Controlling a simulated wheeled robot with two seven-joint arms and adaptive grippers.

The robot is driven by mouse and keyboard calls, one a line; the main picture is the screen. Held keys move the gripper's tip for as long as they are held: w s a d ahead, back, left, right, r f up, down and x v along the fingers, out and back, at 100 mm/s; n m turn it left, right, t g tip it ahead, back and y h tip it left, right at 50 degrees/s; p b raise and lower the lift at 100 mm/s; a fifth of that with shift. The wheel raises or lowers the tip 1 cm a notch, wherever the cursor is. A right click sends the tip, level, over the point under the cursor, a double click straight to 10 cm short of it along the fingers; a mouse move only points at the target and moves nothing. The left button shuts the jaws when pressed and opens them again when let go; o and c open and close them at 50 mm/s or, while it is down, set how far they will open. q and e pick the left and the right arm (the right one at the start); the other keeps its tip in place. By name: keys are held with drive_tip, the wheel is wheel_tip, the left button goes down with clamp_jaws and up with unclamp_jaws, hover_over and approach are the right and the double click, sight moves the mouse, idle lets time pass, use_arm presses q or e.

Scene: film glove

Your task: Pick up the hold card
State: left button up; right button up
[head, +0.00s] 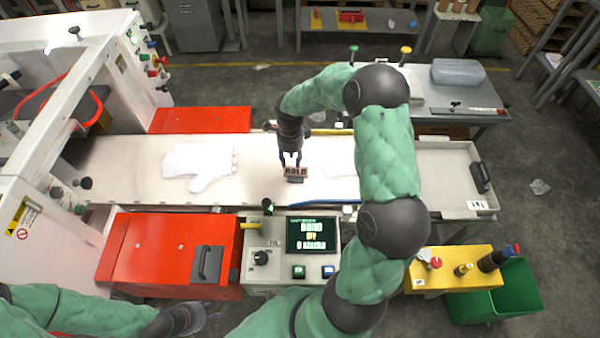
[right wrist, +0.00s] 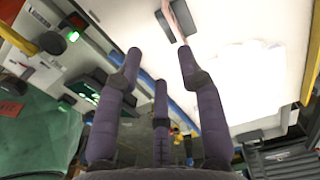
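The hold card (head: 296,171) is a small brownish sign reading HOLD on a dark base. It stands upright on the white conveyor bed. My right gripper (head: 291,160) is directly above and behind it, pointing down at it. In the right wrist view my right gripper (right wrist: 158,58) has its fingers spread with nothing between them. The card (right wrist: 179,20) shows there nearly edge-on, just beyond the fingertips and closer to the right one. My left gripper (head: 196,317) is low at the left, over the floor; its finger opening is unclear.
A white glove (head: 199,166) lies on the bed to the left, and another white glove (head: 338,167) lies just right of the card, partly behind my arm. A control panel with a screen (head: 312,235) stands in front. A green bin (head: 500,295) is at right.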

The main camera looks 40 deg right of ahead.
drive_tip(key=d, duration=0.1)
drive_tip(key=b, duration=0.1)
hover_over(294, 176)
drive_tip(key=shift+m, duration=0.3)
drive_tip(key=f, duration=0.5)
drive_tip(key=shift+s+a+f, duration=0.15)
drive_tip(key=shift+s+a, duration=0.1)
drive_tip(key=shift+s, duration=0.1)
drive_tip(key=shift+w+d+f+b, duration=0.15)
drive_tip(key=shift+f+b, duration=0.3)
drive_tip(key=shift+f, duration=0.95)
drive_tip(key=shift+w+d+f+b, duration=0.15)
drive_tip(key=shift+f+b, duration=0.3)
drive_tip(key=shift+f, duration=0.9)
drive_tip(key=shift+a, duration=0.1)
clamp_jaws()
